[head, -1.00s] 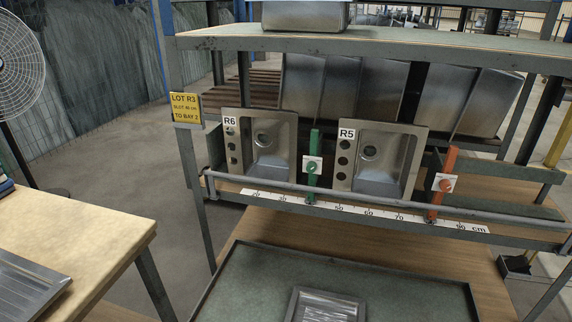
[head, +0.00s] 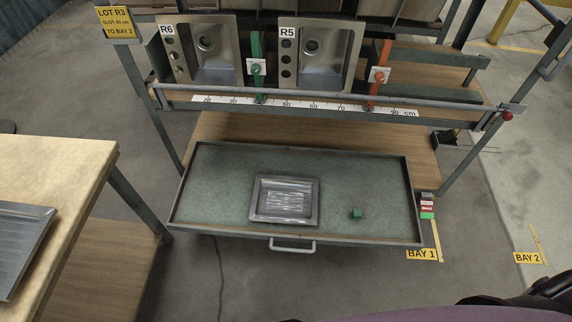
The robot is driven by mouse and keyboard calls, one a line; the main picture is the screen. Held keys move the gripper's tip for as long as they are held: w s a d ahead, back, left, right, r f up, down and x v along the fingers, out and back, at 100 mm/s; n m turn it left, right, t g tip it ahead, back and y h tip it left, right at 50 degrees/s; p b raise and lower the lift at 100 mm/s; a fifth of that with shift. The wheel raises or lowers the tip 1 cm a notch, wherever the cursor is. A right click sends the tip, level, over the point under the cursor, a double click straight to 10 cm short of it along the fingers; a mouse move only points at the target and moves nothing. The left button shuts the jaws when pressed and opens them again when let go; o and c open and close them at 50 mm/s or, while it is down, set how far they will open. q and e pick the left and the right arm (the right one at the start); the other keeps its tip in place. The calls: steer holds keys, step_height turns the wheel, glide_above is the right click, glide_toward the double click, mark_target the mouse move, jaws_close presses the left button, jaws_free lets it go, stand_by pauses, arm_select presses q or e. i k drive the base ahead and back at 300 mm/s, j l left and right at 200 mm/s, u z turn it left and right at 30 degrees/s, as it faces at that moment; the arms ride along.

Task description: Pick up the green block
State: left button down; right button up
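A small green block (head: 356,213) lies on the green-grey mat of the pulled-out drawer tray (head: 190,205), in the tray's right front part. It is to the right of a shiny metal panel or sink piece (head: 286,200) and apart from it. Neither of my grippers shows in the head view.
The rack above holds sinks R6 (head: 208,60) and R5 (head: 314,62), a green divider (head: 255,45), an orange divider (head: 382,55) and a cm scale. The drawer has a front handle (head: 292,247). A wooden table (head: 60,165) stands at left. Floor labels mark BAY 1 (head: 422,254) and BAY 2.

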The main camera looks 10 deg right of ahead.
mark_target(356, 213)
steer(key=k+l, duration=0.1)
steer(key=l, duration=0.15)
steer(key=k+l, duration=0.1)
steer(key=l, duration=0.2)
steer(key=z, duration=0.8)
